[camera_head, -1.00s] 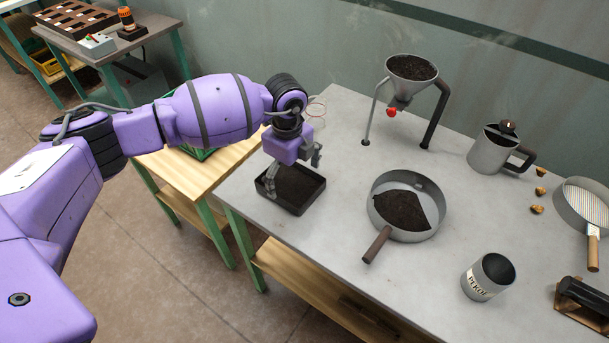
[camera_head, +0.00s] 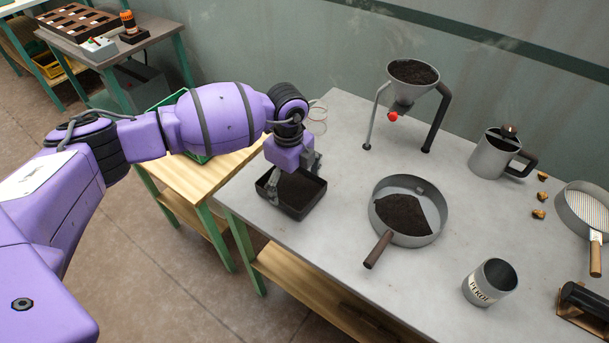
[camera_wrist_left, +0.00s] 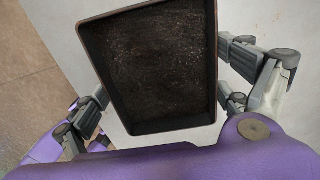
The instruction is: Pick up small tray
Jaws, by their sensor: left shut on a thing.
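The small tray (camera_head: 313,203) is a black rectangular tray holding dark soil. It is at the left end of the grey table; I cannot tell whether it touches the tabletop. My left gripper (camera_head: 293,179) is over it, with one finger on each side. In the left wrist view the tray (camera_wrist_left: 172,127) sits between the fingers of the left gripper (camera_wrist_left: 160,95), which is shut on it. The gripper hides part of the tray's far side in the head view. My right gripper is not in view.
On the grey table (camera_head: 345,245) stand a pan of soil (camera_head: 409,238), a funnel on a stand (camera_head: 405,92), a jug (camera_head: 490,158) and a labelled cup (camera_head: 488,283). A lower wooden table (camera_head: 190,178) adjoins at left. The tabletop just right of the tray is clear.

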